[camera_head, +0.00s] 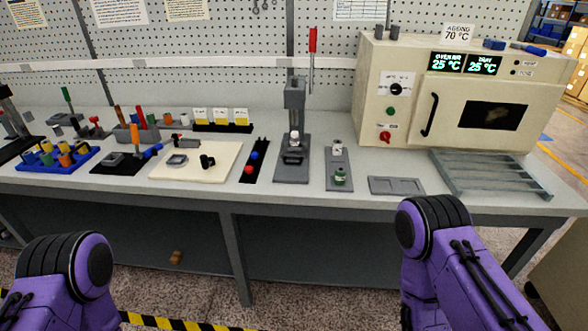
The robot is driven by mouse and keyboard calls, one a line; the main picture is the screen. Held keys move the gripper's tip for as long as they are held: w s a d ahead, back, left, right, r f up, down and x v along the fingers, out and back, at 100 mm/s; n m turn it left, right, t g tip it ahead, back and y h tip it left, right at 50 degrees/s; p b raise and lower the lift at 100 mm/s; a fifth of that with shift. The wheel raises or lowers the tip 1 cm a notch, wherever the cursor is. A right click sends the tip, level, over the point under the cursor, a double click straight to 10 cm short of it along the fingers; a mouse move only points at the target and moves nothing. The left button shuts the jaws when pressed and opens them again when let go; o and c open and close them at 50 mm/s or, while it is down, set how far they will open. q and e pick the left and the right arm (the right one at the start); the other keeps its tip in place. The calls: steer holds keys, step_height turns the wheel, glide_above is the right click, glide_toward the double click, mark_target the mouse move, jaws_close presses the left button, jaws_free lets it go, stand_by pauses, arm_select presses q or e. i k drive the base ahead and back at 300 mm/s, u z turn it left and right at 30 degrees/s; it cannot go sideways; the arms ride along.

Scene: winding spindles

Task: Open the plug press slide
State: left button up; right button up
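A grey press (294,100) with a tall red-handled lever (312,42) stands upright at the middle of the bench. It looks like the plug press. Its lever points straight up. A small silver-white part (294,140) sits under the press head, above the dark grey base plate (291,173). The slide is too small to make out clearly, and I cannot tell its position. Purple links of both my arms show at the bottom left and bottom right. Neither of my grippers is in the picture, and nothing of mine touches the press.
Right of the press are a grey plate (339,158) with small parts, a shallow grey tray (396,185), a beige oven (450,95) and a slatted rack (490,172).

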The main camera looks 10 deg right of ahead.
mark_target(288, 152)
steer(key=z, duration=0.3)
steer(key=k, duration=0.1)
steer(key=u, duration=1.25)
steer(key=i, duration=0.85)
steer(key=z, duration=2.35)
